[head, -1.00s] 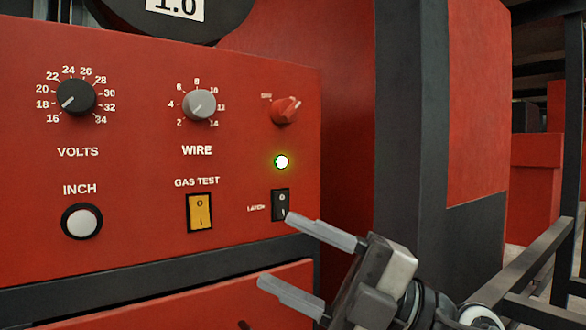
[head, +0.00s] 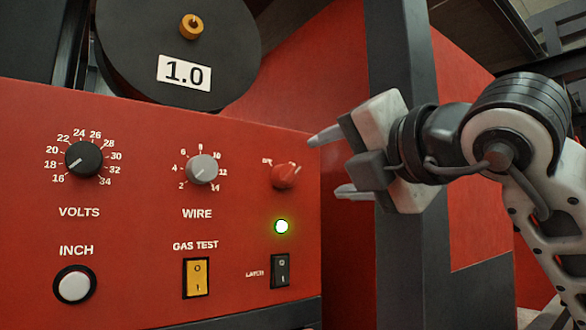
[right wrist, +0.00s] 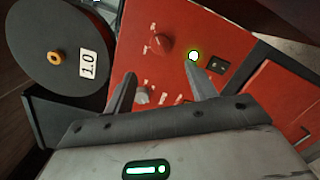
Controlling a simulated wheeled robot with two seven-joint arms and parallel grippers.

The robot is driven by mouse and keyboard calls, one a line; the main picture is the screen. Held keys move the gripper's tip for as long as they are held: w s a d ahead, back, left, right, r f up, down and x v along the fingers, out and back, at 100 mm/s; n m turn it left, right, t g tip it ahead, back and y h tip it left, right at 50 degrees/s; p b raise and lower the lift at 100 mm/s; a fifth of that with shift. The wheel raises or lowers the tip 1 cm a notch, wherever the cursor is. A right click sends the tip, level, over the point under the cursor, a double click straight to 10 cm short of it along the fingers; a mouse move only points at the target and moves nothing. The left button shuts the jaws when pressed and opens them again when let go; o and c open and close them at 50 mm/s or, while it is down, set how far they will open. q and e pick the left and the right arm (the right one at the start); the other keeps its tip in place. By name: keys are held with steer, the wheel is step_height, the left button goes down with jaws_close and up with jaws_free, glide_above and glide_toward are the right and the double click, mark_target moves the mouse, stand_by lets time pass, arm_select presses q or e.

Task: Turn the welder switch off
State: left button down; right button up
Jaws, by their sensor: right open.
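The red welder panel (head: 130,130) carries a red rotary switch (head: 285,175) at its upper right, with a small white label too small to read for certain. A green light (head: 281,227) glows below it. My right gripper (head: 328,166) is open and empty, just right of the red switch, its fingers pointing left toward it; I see no contact. In the right wrist view, the red switch (right wrist: 161,44) shows beyond and between the fingertips, and the lit green light (right wrist: 194,56) shows by one fingertip. My left gripper is not in view.
Other controls are the black VOLTS knob (head: 83,159), grey WIRE knob (head: 202,169), white INCH button (head: 74,285), yellow GAS TEST switch (head: 196,278) and black LATCH rocker (head: 280,271). A dark post (head: 402,70) stands behind my gripper.

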mark_target(292, 176)
steer(key=p+x, duration=0.3)
steer(key=x, duration=0.7)
steer(key=shift+r, duration=0.1)
steer(key=shift+w+a, duration=0.35)
steer(key=shift+w, duration=0.1)
steer(key=shift+f, duration=0.2)
steer(key=c, duration=1)
